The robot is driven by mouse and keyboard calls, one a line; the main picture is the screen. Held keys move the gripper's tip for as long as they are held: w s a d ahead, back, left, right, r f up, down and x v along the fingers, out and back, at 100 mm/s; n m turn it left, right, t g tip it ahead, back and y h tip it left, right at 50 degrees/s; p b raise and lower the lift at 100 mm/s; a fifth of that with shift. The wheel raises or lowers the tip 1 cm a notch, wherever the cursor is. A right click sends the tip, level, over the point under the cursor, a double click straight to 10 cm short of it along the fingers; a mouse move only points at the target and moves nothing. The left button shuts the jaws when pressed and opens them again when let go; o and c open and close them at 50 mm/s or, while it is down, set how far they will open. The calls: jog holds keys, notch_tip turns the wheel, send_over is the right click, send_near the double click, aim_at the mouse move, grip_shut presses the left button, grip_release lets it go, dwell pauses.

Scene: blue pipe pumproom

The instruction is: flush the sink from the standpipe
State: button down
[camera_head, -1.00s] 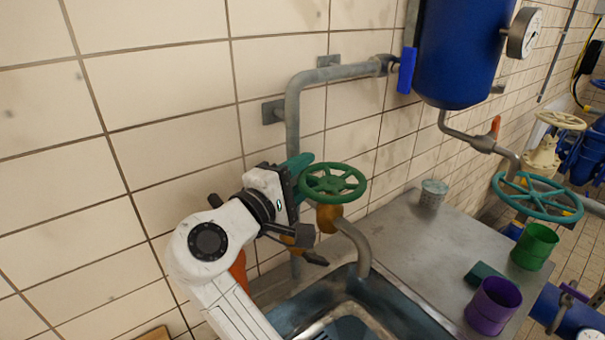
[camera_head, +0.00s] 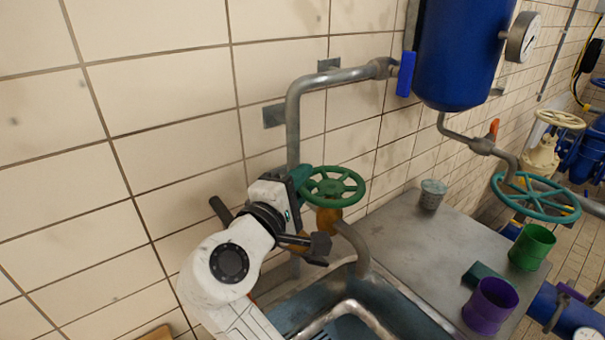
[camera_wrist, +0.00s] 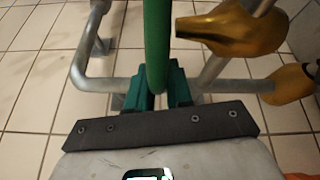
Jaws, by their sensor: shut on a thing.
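The green handwheel (camera_head: 335,186) sits on the brass standpipe valve (camera_head: 327,220) above the sink (camera_head: 400,318). My gripper (camera_head: 302,182) is at the wheel's left side. In the wrist view the wheel's green rim (camera_wrist: 157,45) runs between my teal fingers (camera_wrist: 161,88), which are shut on it. The curved grey spout (camera_head: 356,250) points down into the sink, and I see no water at it. My wrist hides part of the valve and the lower pipe. Brass fittings (camera_wrist: 228,30) show right of the rim in the wrist view.
A grey pipe (camera_head: 292,125) runs along the tiled wall to the blue tank (camera_head: 455,50). On the steel counter (camera_head: 405,235) stand a grey cup (camera_head: 432,195), a green cup (camera_head: 532,247) and a purple cup (camera_head: 490,308). A teal handwheel (camera_head: 537,197) is at the right.

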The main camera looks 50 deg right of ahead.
jog(key=shift+s+a+r+n+t+y+p, duration=0.2)
jog(key=shift+n+t+y+p, duration=0.25)
jog(key=shift+n+t, duration=0.4)
jog(key=shift+s+a+r+n+t+y+p, duration=0.15)
jog(key=shift+a+n+t+y+p, duration=0.3)
jog(key=shift+t, duration=0.7)
jog(key=shift+s+a+n+t+y+p, duration=0.15)
jog(key=shift+n+t+y+p, duration=0.15)
jog(key=shift+n+t+p, duration=0.45)
jog(key=shift+t, duration=0.45)
jog(key=c, duration=1.3)
grip_release()
jog(key=shift+o, duration=0.9)
jog(key=shift+f, duration=0.15)
jog(key=shift+s, duration=0.1)
jog(key=b+v, duration=0.2)
jog(key=v, duration=0.9)
jog(key=shift+b, duration=0.3)
